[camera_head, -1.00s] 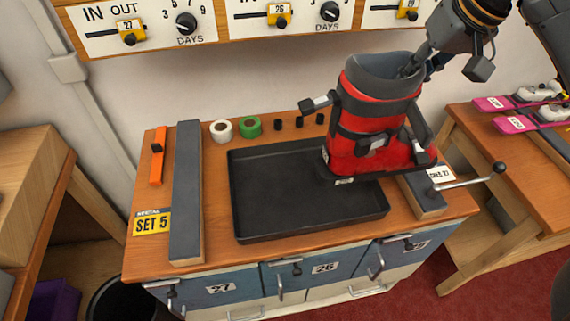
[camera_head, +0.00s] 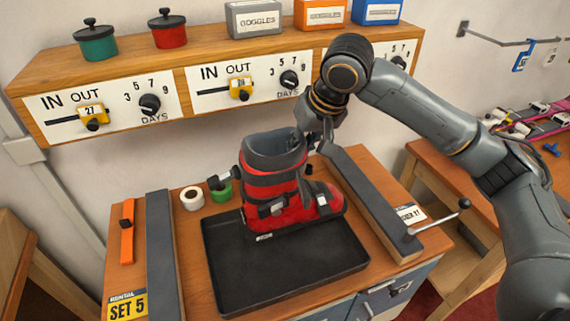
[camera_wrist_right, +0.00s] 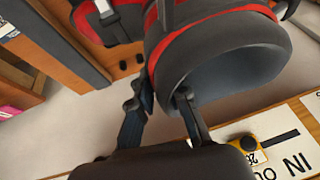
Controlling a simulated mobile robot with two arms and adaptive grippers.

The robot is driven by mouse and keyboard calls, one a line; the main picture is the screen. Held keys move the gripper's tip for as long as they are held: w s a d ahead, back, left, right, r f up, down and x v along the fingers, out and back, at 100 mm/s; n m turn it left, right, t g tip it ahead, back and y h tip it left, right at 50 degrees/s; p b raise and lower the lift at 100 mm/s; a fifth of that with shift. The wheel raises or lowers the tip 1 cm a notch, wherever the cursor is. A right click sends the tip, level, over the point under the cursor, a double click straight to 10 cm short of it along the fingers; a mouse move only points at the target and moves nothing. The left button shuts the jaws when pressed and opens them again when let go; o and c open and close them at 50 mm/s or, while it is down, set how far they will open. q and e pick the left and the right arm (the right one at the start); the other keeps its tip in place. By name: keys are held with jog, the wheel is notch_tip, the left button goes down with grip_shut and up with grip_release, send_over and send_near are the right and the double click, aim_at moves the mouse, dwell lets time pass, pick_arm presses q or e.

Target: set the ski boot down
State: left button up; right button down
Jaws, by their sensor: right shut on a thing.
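The red and black ski boot (camera_head: 285,195) stands upright over the back of the black tray (camera_head: 290,272), its toe to the right. I cannot tell whether its sole touches the tray floor. My right gripper (camera_head: 304,146) is at the upper right rim of the boot's grey cuff. In the right wrist view the gripper (camera_wrist_right: 160,97) is shut on the cuff wall of the boot (camera_wrist_right: 235,60), with one finger inside the opening and one outside. My left gripper is not in view.
A grey bar (camera_head: 163,255) lies left of the tray, and another grey bar (camera_head: 370,205) lies right of it, with a crank handle (camera_head: 437,216). White (camera_head: 192,198) and green (camera_head: 221,191) rolls sit behind the tray. A shelf with dials (camera_head: 215,75) overhangs the back. The tray's front is bare.

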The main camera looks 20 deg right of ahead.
jog(key=shift+w+a+f, duration=0.5)
jog(key=shift+a+f, duration=0.25)
jog(key=shift+f, duration=0.15)
jog(key=shift+w+a+f+p, duration=0.35)
jog(key=shift+a+f, duration=0.1)
jog(key=shift+f, duration=0.15)
notch_tip(320, 180, down, 3)
jog(key=shift+a+r+p, duration=0.1)
jog(key=shift+a+p, duration=0.05)
jog(key=shift+p, duration=0.5)
jog(key=shift+f, duration=0.4)
jog(key=c, duration=1.3)
grip_release()
jog(key=shift+f, duration=0.15)
jog(key=shift+s, duration=0.15)
jog(key=b+v, duration=0.1)
jog(key=v, duration=1.1)
jog(key=shift+b, duration=0.35)
